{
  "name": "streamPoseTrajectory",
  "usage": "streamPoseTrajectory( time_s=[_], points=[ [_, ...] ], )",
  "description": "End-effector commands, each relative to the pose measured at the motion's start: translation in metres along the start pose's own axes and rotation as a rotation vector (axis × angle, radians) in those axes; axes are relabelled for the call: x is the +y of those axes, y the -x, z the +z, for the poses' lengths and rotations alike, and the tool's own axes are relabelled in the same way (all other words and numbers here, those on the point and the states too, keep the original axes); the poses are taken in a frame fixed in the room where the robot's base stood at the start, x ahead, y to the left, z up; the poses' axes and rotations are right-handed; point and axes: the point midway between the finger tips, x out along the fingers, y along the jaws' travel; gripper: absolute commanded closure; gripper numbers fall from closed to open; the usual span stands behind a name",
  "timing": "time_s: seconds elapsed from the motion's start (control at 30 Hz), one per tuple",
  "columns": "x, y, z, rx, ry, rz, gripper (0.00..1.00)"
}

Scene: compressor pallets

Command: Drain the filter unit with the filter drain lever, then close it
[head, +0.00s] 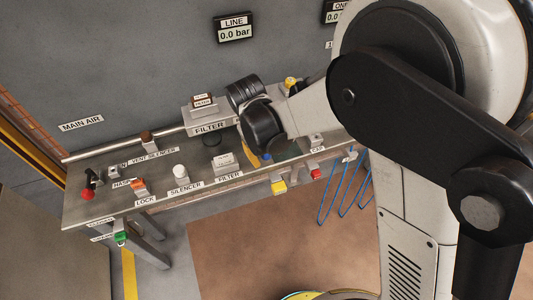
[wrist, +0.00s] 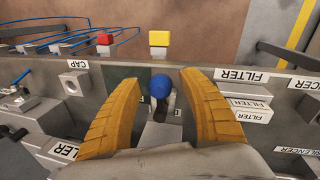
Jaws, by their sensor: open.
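A lever with a round blue knob (wrist: 160,87) and a dark stem stands upright on a grey block in the wrist view. I take it as the filter drain lever; its own label is mostly covered. My gripper (wrist: 160,80) has its two yellow fingers spread, one on each side of the knob, with gaps showing. In the head view a bit of the blue knob (head: 266,157) shows below my dark wrist, which hides most of the gripper.
The bench (head: 105,205) carries a red knob (head: 87,194), an orange-topped part (head: 138,185) and a white knob (head: 180,172). The LINE display (head: 234,27) reads 0.0 bar.

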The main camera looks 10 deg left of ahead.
Motion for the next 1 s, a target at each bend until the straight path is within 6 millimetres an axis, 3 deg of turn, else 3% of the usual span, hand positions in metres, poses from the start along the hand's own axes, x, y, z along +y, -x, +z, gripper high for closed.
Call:
streamPoseTrajectory(
  time_s=[0.03, 0.07, 0.2, 0.67, 1.0],
  points=[
    [0.0, 0.0, 0.0, 0.0, 0.0, 0.0, 0.51],
    [0.0, 0.0, 0.0, 0.0, 0.0, 0.0, 0.58],
    [0.0, 0.0, 0.0, 0.0, 0.0, 0.0, 1.0],
    [0.003, 0.0, 0.001, 0.008, 0.043, 0.0, 1.0],
    [0.015, -0.003, 0.001, 0.054, 0.27, 0.0, 1.0]
  ],
)
